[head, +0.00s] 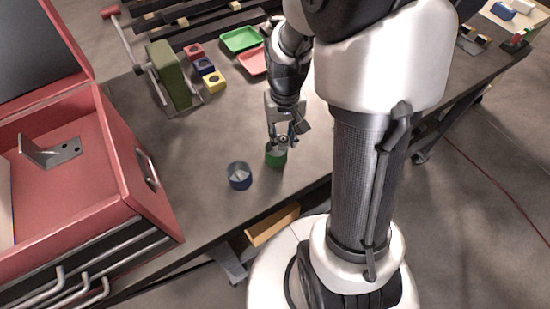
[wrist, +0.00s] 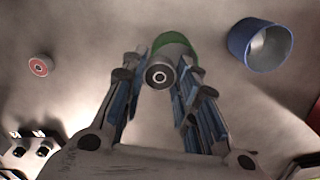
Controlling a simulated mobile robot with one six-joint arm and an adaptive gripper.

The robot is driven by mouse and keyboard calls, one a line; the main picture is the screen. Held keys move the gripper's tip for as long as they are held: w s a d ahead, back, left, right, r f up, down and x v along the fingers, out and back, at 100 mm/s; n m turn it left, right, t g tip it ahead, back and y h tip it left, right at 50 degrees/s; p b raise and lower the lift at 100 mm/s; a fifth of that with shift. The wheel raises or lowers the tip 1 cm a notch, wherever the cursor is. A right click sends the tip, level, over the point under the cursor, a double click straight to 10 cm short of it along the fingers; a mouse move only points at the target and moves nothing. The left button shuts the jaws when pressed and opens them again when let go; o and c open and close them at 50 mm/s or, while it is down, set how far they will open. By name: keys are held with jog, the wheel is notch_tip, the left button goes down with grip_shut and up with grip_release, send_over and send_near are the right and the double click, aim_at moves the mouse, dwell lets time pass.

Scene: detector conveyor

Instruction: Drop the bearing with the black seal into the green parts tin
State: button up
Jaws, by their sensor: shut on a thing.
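My gripper (wrist: 160,92) is shut on the bearing with the black seal (wrist: 161,76), a small grey ring with a dark face, held between the fingertips. In the head view my gripper (head: 282,138) points down over the green parts tin (head: 276,158). The green tin also shows in the wrist view (wrist: 176,42), partly hidden behind the bearing. Whether the bearing is above the rim or slightly inside it, I cannot tell. A second bearing with a red seal (wrist: 40,66) lies on the bench at the left of the wrist view.
A blue tin (head: 239,176) stands beside the green one, near the bench's front edge. A red tool chest (head: 120,165) is at left. A green tray (head: 240,39), a pink tray (head: 252,61), several coloured blocks (head: 206,67) and a green upright device (head: 170,75) are farther back.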

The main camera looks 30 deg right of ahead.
jog(key=shift+f+b, duration=0.4)
jog(key=shift+f, duration=0.45)
jog(key=o, duration=1.1)
jog(key=shift+o, duration=0.2)
jog(key=shift+r, duration=0.1)
notch_tip(320, 180, up, 12)
